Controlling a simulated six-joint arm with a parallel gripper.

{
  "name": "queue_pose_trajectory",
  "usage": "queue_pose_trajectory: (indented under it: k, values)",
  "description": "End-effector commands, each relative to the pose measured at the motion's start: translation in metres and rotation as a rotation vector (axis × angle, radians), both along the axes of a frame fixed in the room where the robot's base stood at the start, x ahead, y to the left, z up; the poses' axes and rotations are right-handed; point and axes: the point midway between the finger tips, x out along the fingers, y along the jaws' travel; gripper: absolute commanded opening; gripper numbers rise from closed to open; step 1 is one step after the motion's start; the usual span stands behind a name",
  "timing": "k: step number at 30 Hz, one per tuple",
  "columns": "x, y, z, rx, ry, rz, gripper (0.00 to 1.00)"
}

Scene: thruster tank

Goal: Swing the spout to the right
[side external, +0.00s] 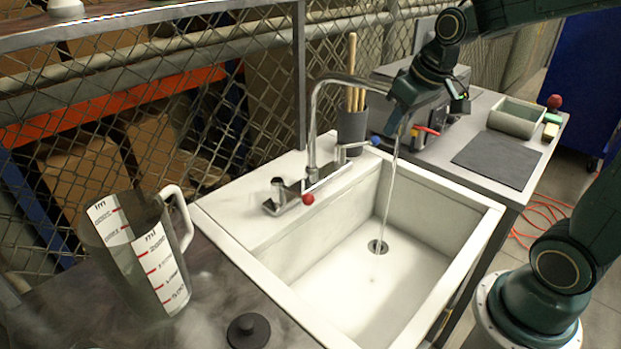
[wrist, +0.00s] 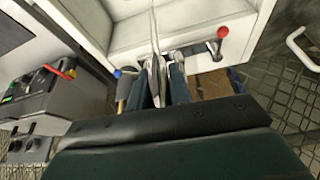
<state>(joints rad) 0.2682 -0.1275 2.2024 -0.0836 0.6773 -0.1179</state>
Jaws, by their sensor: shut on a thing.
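The chrome spout (side external: 313,120) rises from the tap base at the back rim of the white sink (side external: 455,200) and arches to the right. My gripper (side external: 398,115) is shut on its outer end. In the wrist view the spout (wrist: 155,72) lies between my two fingers (wrist: 158,78). A thin stream of water (side external: 388,195) falls from the spout into the basin near the drain (side external: 378,246). The tap's red-knobbed handle (side external: 308,198) is at the left and its blue-knobbed handle (side external: 374,141) at the right. My gripper partly hides the spout's end.
A large measuring jug (side external: 140,250) and a black stopper (side external: 248,330) stand left of the sink. A dark cup with wooden sticks (side external: 352,125) is behind the spout. Right of the sink are a toolbox (side external: 440,125), a dark mat (side external: 497,160) and a tray (side external: 515,117).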

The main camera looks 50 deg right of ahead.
Motion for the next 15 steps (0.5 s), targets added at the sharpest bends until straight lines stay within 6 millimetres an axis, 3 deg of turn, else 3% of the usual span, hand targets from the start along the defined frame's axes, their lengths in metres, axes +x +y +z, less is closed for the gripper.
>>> queue_pose_trajectory:
  k: [15]
  values:
    - [0.014, -0.054, 0.001, 0.000, -0.002, 0.247, 0.00]
